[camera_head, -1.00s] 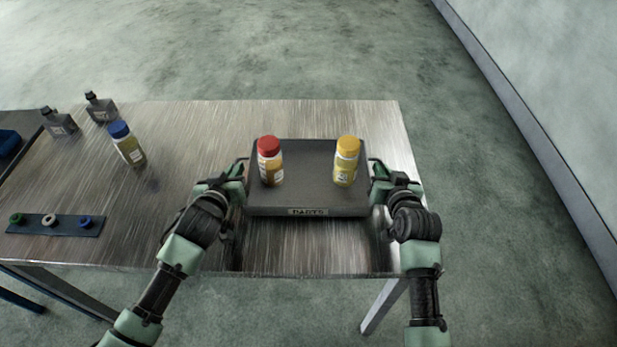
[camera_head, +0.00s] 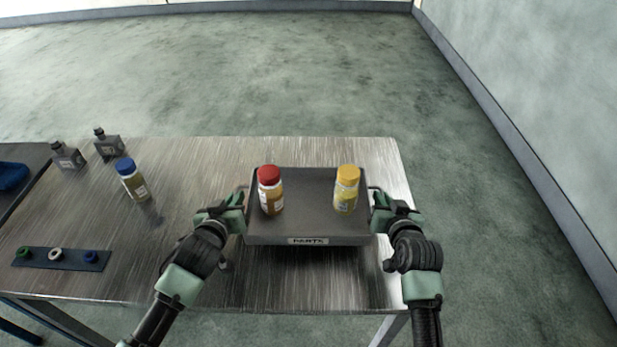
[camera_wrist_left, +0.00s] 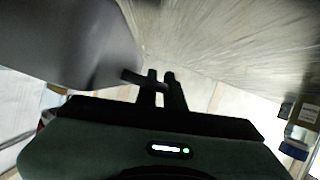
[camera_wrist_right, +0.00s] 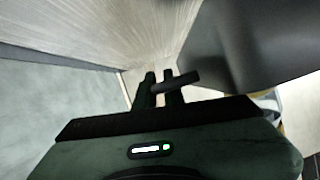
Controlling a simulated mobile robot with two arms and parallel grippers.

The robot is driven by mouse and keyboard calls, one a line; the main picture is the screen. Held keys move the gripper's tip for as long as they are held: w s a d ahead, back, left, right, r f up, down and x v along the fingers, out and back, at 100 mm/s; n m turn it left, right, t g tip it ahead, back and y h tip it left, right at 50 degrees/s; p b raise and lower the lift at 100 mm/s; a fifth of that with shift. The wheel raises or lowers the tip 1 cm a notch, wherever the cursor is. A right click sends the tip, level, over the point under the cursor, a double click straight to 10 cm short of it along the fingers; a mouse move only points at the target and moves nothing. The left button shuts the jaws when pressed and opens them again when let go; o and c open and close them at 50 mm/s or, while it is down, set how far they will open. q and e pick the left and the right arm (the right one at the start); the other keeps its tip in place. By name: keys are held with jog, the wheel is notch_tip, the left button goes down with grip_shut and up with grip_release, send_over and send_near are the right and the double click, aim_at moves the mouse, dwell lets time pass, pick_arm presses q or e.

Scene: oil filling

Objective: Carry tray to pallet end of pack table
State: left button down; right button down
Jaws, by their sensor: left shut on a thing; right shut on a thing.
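The dark grey parts tray (camera_head: 310,232) is held level between my two grippers over the right part of the metal pack table (camera_head: 200,275). A bottle with a red cap (camera_head: 270,190) stands upright on its left side. A bottle with a yellow cap (camera_head: 346,190) stands upright on its right side. My left gripper (camera_head: 241,197) is shut on the tray's left handle; its fingers also show in the left wrist view (camera_wrist_left: 160,85). My right gripper (camera_head: 373,196) is shut on the right handle; its fingers also show in the right wrist view (camera_wrist_right: 163,88). No pallet can be made out.
A bottle with a blue cap (camera_head: 132,180) and two grey containers, one (camera_head: 67,156) left of the other (camera_head: 108,143), stand at the table's left. A dark strip with coloured rings (camera_head: 61,259) lies at front left. Floor is clear beyond the right edge; a wall (camera_head: 540,110) stands farther right.

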pick_arm(q)
jog(key=shift+r, duration=0.15)
pick_arm(e)
jog(key=shift+d+r, duration=0.15)
jog(key=shift+r, duration=0.05)
